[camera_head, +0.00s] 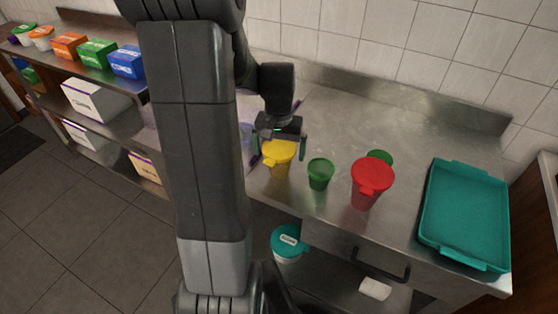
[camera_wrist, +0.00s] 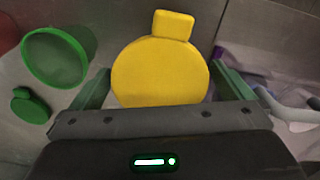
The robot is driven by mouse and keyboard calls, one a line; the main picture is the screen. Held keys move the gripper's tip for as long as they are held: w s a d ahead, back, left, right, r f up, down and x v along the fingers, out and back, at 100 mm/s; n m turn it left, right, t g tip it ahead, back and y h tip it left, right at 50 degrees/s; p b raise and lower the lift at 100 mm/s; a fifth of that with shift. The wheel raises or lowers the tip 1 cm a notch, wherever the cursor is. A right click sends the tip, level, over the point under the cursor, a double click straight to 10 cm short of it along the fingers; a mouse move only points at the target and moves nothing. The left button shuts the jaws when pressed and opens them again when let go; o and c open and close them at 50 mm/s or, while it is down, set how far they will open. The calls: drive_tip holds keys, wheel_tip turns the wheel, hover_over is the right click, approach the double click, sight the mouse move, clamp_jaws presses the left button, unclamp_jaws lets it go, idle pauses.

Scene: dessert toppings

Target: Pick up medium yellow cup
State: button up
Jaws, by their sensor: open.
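The yellow cup (camera_head: 277,153) has a yellow lid with a tab and stands on the steel counter, near its front edge. My gripper (camera_head: 279,150) is open above and around the cup's top. In the wrist view the round yellow lid (camera_wrist: 160,75) lies between the two green fingers of my gripper (camera_wrist: 162,88), with its tab pointing away. The cup's body is mostly hidden under the lid in the wrist view. I cannot tell whether either finger touches the cup.
A green cup (camera_head: 319,174) without a lid stands just right of the yellow cup. A red lidded cup (camera_head: 371,178), a green lid (camera_head: 380,157) and a teal tray (camera_head: 465,215) are farther right. Purple and clear items (camera_wrist: 262,75) lie on the other side. The back counter is clear.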

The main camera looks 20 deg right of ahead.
drive_tip(key=c, duration=1.1)
